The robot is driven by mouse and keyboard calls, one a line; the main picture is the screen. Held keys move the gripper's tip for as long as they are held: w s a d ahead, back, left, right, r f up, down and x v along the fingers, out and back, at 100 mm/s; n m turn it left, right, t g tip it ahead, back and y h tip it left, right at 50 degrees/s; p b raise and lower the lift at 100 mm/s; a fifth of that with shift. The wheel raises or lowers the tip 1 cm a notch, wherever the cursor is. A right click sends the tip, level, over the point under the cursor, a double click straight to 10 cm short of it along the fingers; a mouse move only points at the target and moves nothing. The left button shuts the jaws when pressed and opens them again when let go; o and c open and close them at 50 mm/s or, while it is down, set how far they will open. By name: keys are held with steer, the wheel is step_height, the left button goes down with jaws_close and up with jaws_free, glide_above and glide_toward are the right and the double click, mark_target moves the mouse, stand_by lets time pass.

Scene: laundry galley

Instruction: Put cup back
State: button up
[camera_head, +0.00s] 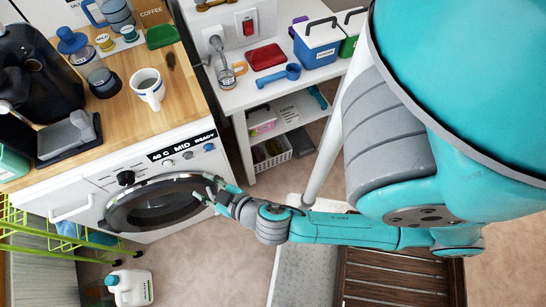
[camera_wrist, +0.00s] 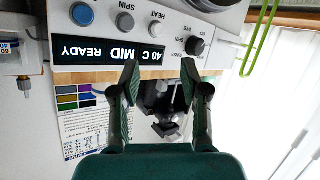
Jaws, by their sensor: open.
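A white mug (camera_head: 148,92) stands upright on the wooden counter (camera_head: 185,85), near its front edge and above the washing machine. A dark grey-blue cup (camera_head: 103,82) stands to its left, farther in. My gripper (camera_head: 212,190) is in front of the washing machine's round door (camera_head: 160,208), below and to the right of the white mug and well apart from it. In the wrist view my gripper (camera_wrist: 160,68) has its two fingers spread with nothing held. The washer's control panel (camera_wrist: 110,50) is seen beyond them, and no white mug can be made out there.
A black coffee machine (camera_head: 38,75) and a grey tray-like device (camera_head: 68,135) take up the counter's left. A white shelf unit (camera_head: 240,118) bears a blue box (camera_head: 318,45). A green wire rack (camera_head: 40,232) and a white jug (camera_head: 130,287) stand low left.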

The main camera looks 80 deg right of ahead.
steer(key=s+a+n+y, duration=0.2)
steer(key=s+a+y, duration=0.3)
steer(key=s, duration=0.6)
steer(key=s+r+t, duration=0.1)
steer(key=s+r, duration=0.6)
steer(key=s, duration=0.1)
steer(key=shift+a+r+m+t, duration=0.25)
steer(key=shift+a+m+t, duration=0.05)
steer(key=shift+a+t, duration=0.15)
steer(key=shift+s, duration=0.1)
